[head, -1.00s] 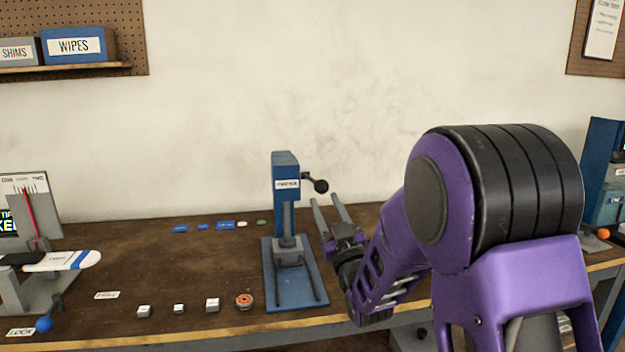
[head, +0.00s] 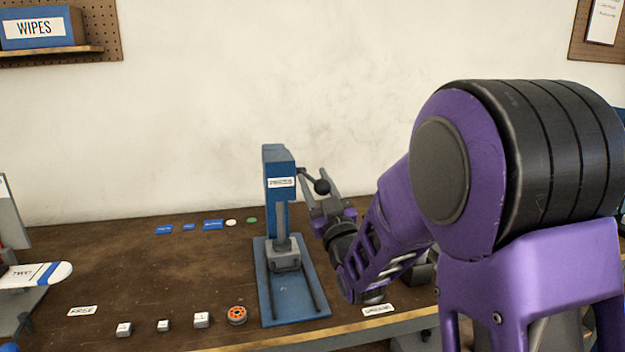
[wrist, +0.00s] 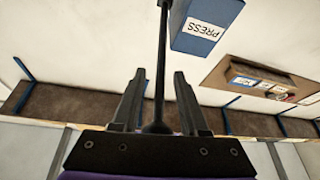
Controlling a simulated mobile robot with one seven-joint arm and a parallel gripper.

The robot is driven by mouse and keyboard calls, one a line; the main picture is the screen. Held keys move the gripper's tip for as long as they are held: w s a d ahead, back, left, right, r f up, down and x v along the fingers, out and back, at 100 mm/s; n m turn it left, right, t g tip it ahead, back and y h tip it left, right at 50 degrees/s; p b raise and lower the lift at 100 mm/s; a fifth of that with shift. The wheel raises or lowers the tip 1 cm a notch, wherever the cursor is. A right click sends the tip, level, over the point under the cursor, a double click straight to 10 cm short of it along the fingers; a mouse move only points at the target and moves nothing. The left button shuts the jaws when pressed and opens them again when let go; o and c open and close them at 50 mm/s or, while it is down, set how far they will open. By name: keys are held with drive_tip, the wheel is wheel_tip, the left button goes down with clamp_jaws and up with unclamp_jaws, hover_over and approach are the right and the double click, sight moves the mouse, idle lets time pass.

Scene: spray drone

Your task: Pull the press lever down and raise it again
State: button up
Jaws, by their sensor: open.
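The blue press (head: 280,175) stands upright on its blue base plate near the front of the bench. Its thin dark lever (head: 307,175) sticks out to the right from the head and ends in a black ball knob (head: 321,187). My gripper (head: 314,178) is open at the lever, right of the press. In the wrist view the lever rod (wrist: 162,55) runs between the two open fingers (wrist: 160,76), with its knob (wrist: 156,128) close to the palm. A gap shows on both sides of the rod. The press head (wrist: 207,27) is just beyond the fingertips.
An orange-and-black spool (head: 237,315) and several small light blocks (head: 202,320) lie left of the press base. Blue tags and small discs (head: 252,220) lie behind. A white-and-blue winged model (head: 40,273) is at the far left. The bench middle left is bare.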

clamp_jaws()
idle(1.5)
